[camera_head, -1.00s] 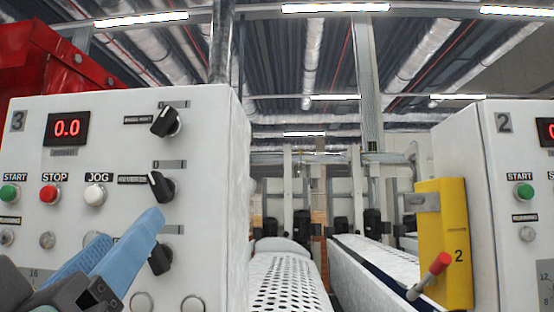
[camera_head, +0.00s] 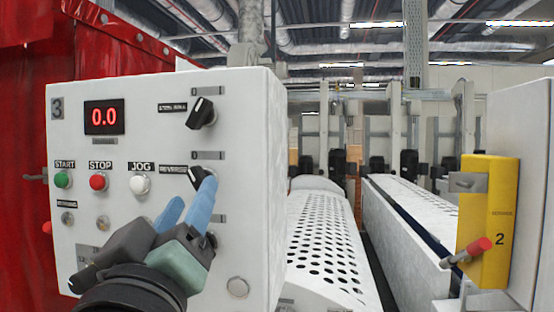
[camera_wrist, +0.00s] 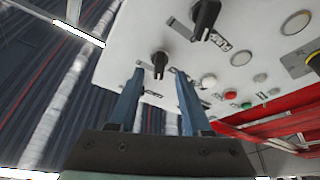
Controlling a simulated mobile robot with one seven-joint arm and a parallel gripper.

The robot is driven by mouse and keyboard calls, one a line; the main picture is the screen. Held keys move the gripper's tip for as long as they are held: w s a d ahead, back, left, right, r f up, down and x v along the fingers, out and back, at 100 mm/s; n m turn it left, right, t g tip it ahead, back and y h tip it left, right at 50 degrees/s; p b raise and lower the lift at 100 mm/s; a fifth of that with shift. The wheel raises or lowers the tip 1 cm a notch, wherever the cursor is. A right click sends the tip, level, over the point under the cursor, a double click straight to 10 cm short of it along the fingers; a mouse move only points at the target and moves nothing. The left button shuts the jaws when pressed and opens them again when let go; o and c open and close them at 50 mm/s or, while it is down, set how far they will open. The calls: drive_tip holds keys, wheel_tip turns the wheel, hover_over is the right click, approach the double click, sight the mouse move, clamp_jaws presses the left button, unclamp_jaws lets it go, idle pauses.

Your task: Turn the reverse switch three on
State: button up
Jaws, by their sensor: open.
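The control panel marked 3 (camera_head: 150,80) fills the left of the head view. Its black reverse switch (camera_head: 198,174), beside a REVERSE label, is the middle of three knobs in a column. My gripper (camera_head: 194,192) is open and empty, with one blue finger in front of this knob, partly hiding it. In the wrist view, a black knob (camera_wrist: 159,63), by its place the reverse switch, lies just beyond and between my fingertips (camera_wrist: 158,74). I cannot tell whether a finger touches it. The lowest knob is mostly hidden behind my gripper in the head view.
The upper knob (camera_head: 202,112) is close above. Green (camera_head: 63,180), red (camera_head: 98,181) and white (camera_head: 139,184) buttons sit to the left, under a 0.0 display (camera_head: 104,117). A perforated roller cover (camera_head: 320,240) and a yellow box (camera_head: 488,215) stand right.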

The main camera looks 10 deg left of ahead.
sight(198, 186)
drive_tip(key=shift+p+x, duration=0.65)
drive_tip(key=shift+x, duration=1.1)
clamp_jaws()
